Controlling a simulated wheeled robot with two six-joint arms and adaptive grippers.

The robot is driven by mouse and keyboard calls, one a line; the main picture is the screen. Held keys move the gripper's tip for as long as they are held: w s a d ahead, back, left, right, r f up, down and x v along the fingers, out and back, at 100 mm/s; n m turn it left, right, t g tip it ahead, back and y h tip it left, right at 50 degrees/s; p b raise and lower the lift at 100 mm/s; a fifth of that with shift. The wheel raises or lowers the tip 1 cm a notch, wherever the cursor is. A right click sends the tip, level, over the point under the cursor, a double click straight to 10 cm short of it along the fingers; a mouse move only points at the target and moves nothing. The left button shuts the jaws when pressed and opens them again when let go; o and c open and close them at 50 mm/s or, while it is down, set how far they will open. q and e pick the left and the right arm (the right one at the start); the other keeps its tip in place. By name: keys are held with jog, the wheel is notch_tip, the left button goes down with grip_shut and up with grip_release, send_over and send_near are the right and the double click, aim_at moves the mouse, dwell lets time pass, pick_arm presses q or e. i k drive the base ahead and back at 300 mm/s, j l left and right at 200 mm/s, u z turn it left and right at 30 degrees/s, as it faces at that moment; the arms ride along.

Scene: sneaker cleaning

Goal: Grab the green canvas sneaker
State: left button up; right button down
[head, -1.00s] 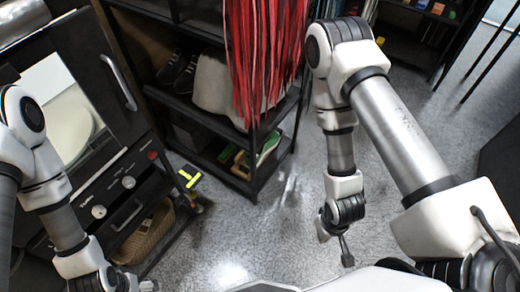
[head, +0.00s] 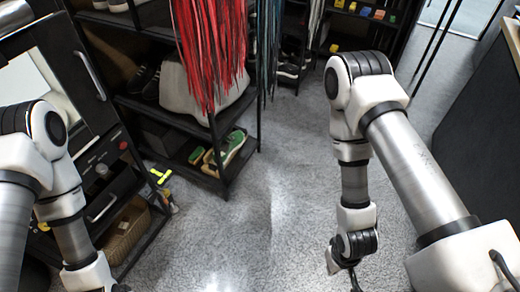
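A green sneaker with a pale sole (head: 232,147) rests on the lowest shelf of the black rack, at its right end. It looks like the green canvas sneaker. My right gripper (head: 345,268) hangs over the floor, right of the rack and well apart from the sneaker; its fingers are too small and dark to read. My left arm comes in at the left, and its gripper is mostly cut off at the bottom edge of the view.
The black rack (head: 187,123) also holds dark shoes (head: 150,86), a whitish bag (head: 182,92) and red hanging strips (head: 212,45). Green-topped brushes (head: 197,155) lie beside the sneaker. A wicker basket (head: 125,237) stands at left.

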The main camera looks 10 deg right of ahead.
aim_at(228, 144)
jog(key=i+l+z, duration=0.2)
jog(key=z, duration=0.2)
jog(key=i+l+z, duration=0.1)
jog(key=i+z, duration=0.2)
jog(key=z, duration=0.15)
jog(key=i+z, duration=0.25)
jog(key=z, duration=0.15)
jog(key=i+z, duration=0.3)
jog(key=z, duration=0.15)
jog(key=i+u, duration=0.1)
jog(key=i, duration=0.95)
jog(key=i+u, duration=0.15)
jog(key=i, duration=0.9)
jog(key=i+l+u, duration=0.1)
jog(key=i, duration=0.95)
jog(key=u, duration=0.45)
jog(key=i+u, duration=0.1)
jog(key=u, duration=0.3)
jog(key=l+u, duration=0.1)
jog(key=u, duration=0.35)
jog(key=l+u, duration=0.1)
jog(key=u, duration=0.35)
jog(key=i+l+u, duration=0.1)
jog(key=u, duration=0.75)
jog(key=l+u, duration=0.15)
jog(key=u, duration=0.3)
jog(key=i+j+u, duration=0.1)
jog(key=i, duration=0.35)
